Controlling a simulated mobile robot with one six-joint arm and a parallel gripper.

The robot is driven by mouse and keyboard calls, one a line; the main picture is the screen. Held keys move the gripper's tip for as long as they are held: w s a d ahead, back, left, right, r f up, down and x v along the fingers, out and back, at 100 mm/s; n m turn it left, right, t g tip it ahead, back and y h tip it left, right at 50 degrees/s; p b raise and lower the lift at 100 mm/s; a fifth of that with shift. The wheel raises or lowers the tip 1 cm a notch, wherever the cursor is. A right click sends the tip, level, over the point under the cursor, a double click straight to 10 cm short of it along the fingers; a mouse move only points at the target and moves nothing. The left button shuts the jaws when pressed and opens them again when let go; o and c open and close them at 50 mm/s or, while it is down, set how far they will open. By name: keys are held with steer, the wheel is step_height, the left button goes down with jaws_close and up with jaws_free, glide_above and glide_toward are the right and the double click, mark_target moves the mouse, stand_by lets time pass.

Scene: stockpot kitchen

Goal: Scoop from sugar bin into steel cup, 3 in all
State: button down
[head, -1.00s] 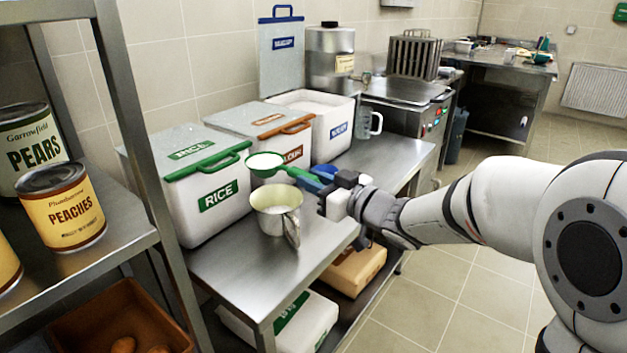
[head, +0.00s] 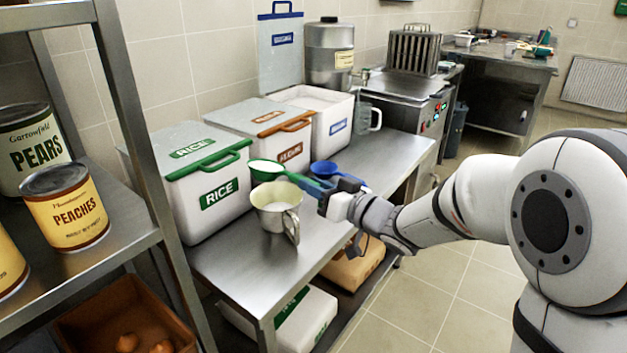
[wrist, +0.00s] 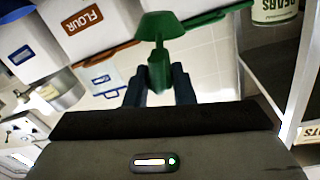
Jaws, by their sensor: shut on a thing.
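My gripper (head: 338,196) is shut on the handle of a green scoop (head: 266,170). The scoop's bowl is tipped above the steel cup (head: 278,218), near its rim; whether they touch is unclear. The scoop also shows in the wrist view (wrist: 165,25). The cup stands upright on the steel table, handle toward the front, with something pale inside. The open white bin with a blue label (head: 338,126) stands at the back of the row, its lid raised behind it. It holds white contents, and its label is too small to read.
The closed rice bin (head: 205,190) and flour bin (head: 292,155) stand behind the cup. A blue scoop (head: 326,168) lies beyond my gripper. A clear jug (head: 366,118) stands right of the open bin. The table (head: 235,250) is bare in front. A can shelf is at left.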

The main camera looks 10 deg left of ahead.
steer(key=shift+w+d+r+m+p, duration=0.1)
steer(key=shift+r+m+p, duration=0.15)
steer(key=shift+m+p, duration=0.55)
steer(key=shift+w+r+m+p, duration=0.1)
steer(key=shift+r+m+p, duration=0.15)
steer(key=shift+m+p, duration=0.55)
steer(key=w+m+p, duration=0.1)
steer(key=m+p, duration=0.3)
steer(key=p, duration=0.1)
steer(key=w+d+f+m+p, duration=0.1)
steer(key=w+m+p, duration=0.1)
steer(key=m+p, duration=0.3)
steer(key=w+d+f+m+p, duration=0.1)
steer(key=m+p, duration=0.4)
steer(key=shift+w+d, duration=0.2)
steer(key=shift+w, duration=0.05)
